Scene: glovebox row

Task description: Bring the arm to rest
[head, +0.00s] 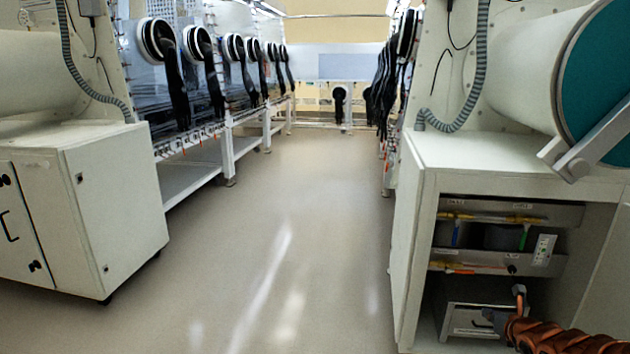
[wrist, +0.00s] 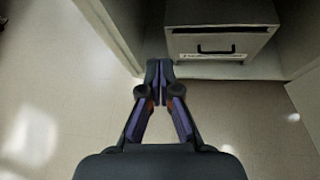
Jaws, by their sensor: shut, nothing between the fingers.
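My gripper (wrist: 160,70) shows in the wrist view, with its two dark fingers brought together at the tips. Nothing is between them. In that view the fingertips overlap the front edge of an open cabinet, just below and left of a light box with a black handle (wrist: 216,48). I cannot tell how far they are from it.
A closed white cabinet (head: 115,205) stands at the left. Gloveboxes with black gloves (head: 176,80) line the aisle. The floor (head: 275,230) between is clear.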

